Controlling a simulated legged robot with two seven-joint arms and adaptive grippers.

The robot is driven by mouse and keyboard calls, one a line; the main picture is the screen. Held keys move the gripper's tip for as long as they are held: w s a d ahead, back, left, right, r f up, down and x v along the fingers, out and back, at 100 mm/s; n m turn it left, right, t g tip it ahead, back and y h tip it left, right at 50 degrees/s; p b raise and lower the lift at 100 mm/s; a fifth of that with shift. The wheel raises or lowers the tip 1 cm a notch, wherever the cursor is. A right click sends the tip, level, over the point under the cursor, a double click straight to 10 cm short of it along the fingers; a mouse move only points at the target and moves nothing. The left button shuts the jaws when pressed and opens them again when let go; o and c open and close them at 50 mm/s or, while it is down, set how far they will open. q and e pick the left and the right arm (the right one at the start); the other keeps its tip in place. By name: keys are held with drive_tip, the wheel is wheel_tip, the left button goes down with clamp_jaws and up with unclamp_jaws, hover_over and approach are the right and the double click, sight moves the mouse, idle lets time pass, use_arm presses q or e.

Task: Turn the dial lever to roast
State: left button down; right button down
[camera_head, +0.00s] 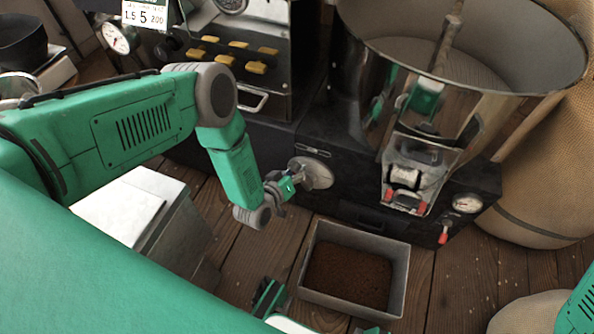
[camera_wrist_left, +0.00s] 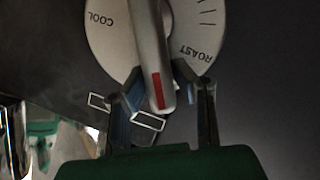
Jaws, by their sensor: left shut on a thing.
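The dial (camera_head: 318,173) is a pale round plate on the front of the dark roaster base. It also shows in the left wrist view (camera_wrist_left: 198,25), with COOL on the left and ROAST on the right. The grey dial lever (camera_wrist_left: 148,40) has a red mark near its end and points down in that view, between the two words. My left gripper (camera_head: 291,187) is at the dial, shut on the lever; its two fingers stand either side of the lever end in the left wrist view (camera_wrist_left: 164,88).
A metal tray (camera_head: 403,270) of dark brown grounds sits on the plank floor below the dial. A steel hopper (camera_head: 480,110) stands right of it, with a burlap sack (camera_head: 555,150) beyond. A panel with yellow switches (camera_head: 256,68) is above left.

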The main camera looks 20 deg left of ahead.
use_arm(q)
drive_tip(key=c, duration=1.4)
unclamp_jaws()
drive_tip(key=shift+s+a+f, duration=0.15)
drive_tip(key=shift+f, duration=0.05)
drive_tip(key=shift+o, duration=0.2)
drive_tip(key=shift+r, duration=0.1)
drive_tip(key=shift+s+r, duration=0.1)
drive_tip(key=shift+s, duration=0.15)
drive_tip(key=v, duration=1.1)
drive_tip(key=shift+s, duration=0.15)
